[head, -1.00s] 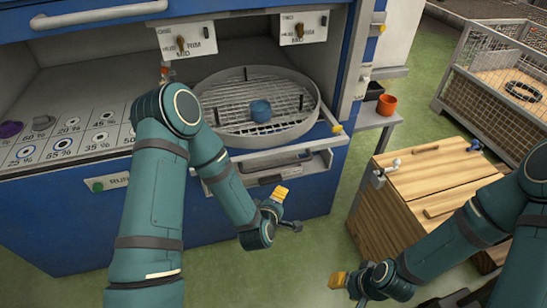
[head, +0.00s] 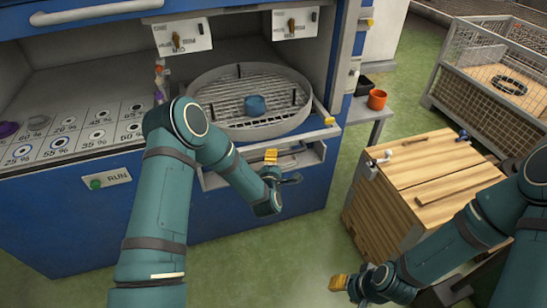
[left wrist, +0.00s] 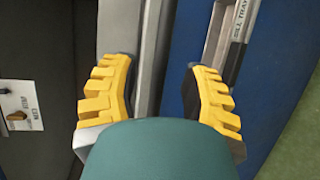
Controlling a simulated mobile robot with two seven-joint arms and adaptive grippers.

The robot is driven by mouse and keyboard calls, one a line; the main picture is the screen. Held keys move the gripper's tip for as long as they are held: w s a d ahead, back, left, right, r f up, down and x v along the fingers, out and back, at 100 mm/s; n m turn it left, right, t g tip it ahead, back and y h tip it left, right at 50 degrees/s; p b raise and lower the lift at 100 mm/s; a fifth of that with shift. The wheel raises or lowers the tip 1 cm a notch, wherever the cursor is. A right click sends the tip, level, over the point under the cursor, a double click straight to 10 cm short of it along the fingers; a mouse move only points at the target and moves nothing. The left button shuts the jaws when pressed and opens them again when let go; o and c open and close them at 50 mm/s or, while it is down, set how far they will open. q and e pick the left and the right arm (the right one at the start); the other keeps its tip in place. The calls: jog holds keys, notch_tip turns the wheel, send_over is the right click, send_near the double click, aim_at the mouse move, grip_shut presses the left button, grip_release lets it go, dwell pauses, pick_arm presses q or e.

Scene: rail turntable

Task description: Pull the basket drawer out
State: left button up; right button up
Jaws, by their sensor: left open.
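The basket (head: 222,125) is a round grey hoop with a mesh floor, inside the blue machine's opening; a blue cup (head: 255,105) stands in it. Below its front edge is a pale drawer-like tray (head: 218,180), partly hidden by my left arm. My left gripper (head: 281,164) is open and empty at this tray's front. In the left wrist view, its yellow fingers (left wrist: 160,75) stand apart, over a grey ledge and blue panel; a strip labelled SILL TRAY (left wrist: 240,35) lies beyond the right finger. My right gripper (head: 357,284) hangs low over the floor; its jaw gap is unclear.
A wooden chest (head: 425,175) stands right of the machine. An orange pot (head: 377,99) sits on a small side shelf. A mesh cage (head: 490,75) is at the far right. Green floor is clear in front of the machine.

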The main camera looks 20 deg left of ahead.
pick_arm(q)
jog(key=shift+x, duration=1.65)
grip_shut()
jog(key=s+d+b, duration=0.2)
jog(key=s+d, duration=0.4)
jog(key=s, duration=0.3)
jog(key=shift+b, duration=0.35)
jog(key=shift+f, duration=0.1)
grip_release()
jog(key=shift+w, duration=0.15)
